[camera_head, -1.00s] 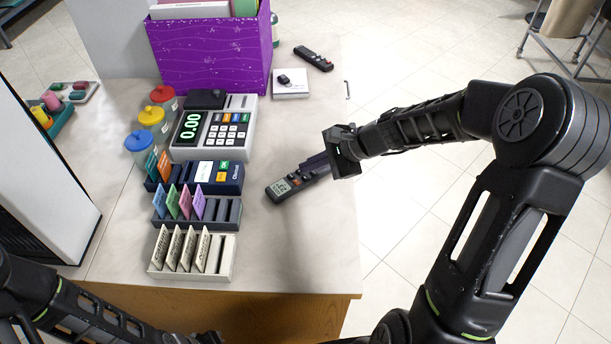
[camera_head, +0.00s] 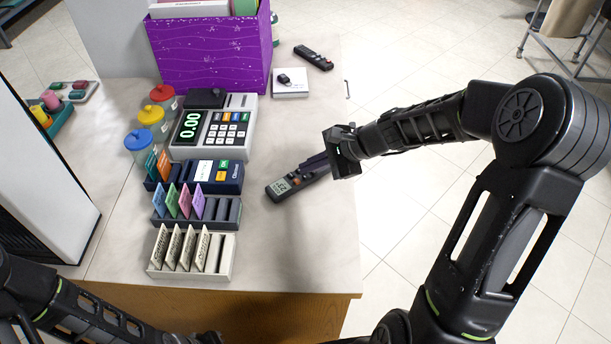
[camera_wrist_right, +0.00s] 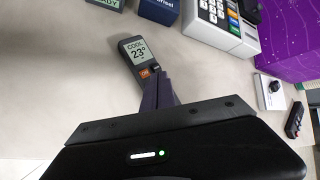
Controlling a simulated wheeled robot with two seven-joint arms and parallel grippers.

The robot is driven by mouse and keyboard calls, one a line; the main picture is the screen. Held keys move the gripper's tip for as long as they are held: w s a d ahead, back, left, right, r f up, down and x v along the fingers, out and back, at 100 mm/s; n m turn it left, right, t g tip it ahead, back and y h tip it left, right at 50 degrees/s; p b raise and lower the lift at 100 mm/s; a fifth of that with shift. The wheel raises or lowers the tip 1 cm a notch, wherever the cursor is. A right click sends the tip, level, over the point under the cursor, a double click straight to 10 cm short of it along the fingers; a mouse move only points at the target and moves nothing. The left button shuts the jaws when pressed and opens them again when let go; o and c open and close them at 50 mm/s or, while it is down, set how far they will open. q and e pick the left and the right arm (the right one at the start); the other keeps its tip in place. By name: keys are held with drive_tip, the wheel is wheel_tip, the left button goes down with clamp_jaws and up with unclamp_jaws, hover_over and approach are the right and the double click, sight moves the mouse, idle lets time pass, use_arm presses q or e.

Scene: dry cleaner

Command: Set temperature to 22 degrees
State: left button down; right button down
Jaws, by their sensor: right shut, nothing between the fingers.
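A dark grey remote (camera_head: 281,190) with a small display lies on the counter, right of the card terminal. In the right wrist view the remote's display (camera_wrist_right: 138,50) reads COOL and 23°, with an orange button (camera_wrist_right: 146,72) below it. My right gripper (camera_head: 305,170) is shut and empty, with its fingertips over the remote's buttons. The fingers also show in the right wrist view (camera_wrist_right: 157,84), hiding the lower part of the remote; I cannot tell whether they touch it. My left arm enters at bottom left, its gripper (camera_head: 205,338) mostly cut off by the frame edge.
Left of the remote stand a cash register (camera_head: 214,128), a card terminal (camera_head: 216,176) and tag racks (camera_head: 190,258). A purple box (camera_head: 210,55) stands behind. Another remote (camera_head: 314,57) and a white box with a black fob (camera_head: 290,90) lie at the back. The counter's front right is clear.

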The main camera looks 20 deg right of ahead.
sight(310, 178)
drive_tip(key=shift+f+b, duration=0.45)
drive_tip(key=shift+f, duration=0.15)
idle(0.5)
idle(0.3)
drive_tip(key=shift+r+p, duration=0.65)
drive_tip(key=shift+r, duration=0.1)
wheel_tip(310, 178, up, 5)
drive_tip(key=p, duration=0.4)
idle(0.8)
